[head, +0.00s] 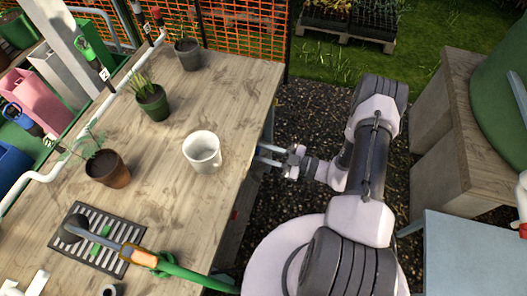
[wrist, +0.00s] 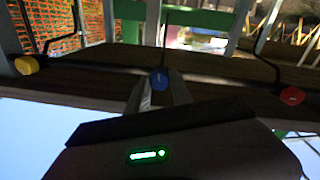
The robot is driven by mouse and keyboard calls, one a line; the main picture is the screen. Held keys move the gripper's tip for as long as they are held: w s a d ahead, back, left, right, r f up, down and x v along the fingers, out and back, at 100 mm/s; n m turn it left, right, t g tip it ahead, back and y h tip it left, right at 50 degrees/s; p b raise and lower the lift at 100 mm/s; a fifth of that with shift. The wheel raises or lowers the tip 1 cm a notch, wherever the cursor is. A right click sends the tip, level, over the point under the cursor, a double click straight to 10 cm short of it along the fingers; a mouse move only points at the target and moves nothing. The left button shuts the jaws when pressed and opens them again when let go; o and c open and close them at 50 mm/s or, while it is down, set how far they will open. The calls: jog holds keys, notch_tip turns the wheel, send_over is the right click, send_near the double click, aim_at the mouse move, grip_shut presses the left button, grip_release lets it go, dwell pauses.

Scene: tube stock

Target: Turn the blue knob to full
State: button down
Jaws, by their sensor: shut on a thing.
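The blue knob (wrist: 159,80) sits on the front face of a dark wooden rail (wrist: 215,92) in the wrist view. My gripper (wrist: 160,88) has one finger on each side of it and is shut on it. A yellow knob (wrist: 26,65) is to the left on the same rail and a red knob (wrist: 291,96) is to the right. In the head view my gripper (head: 266,153) reaches to the bench's right edge, and the blue knob is hidden there. I cannot read the knob's setting.
The wooden bench (head: 225,95) carries a white mug (head: 202,151) near my gripper, potted plants, and a drain grate (head: 90,232) with a green hose (head: 190,278). Thin dark rods or pipes rise near the knobs. Gravel floor lies right of the bench.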

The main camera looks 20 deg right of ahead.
jog(key=shift+m, duration=1)
jog(key=c, duration=1.1)
grip_release()
jog(key=shift+c, duration=0.2)
jog(key=p+v, duration=0.2)
jog(key=v, duration=1.5)
jog(key=shift+s+r+p, duration=0.2)
jog(key=shift+p, duration=0.2)
jog(key=shift+d, duration=0.1)
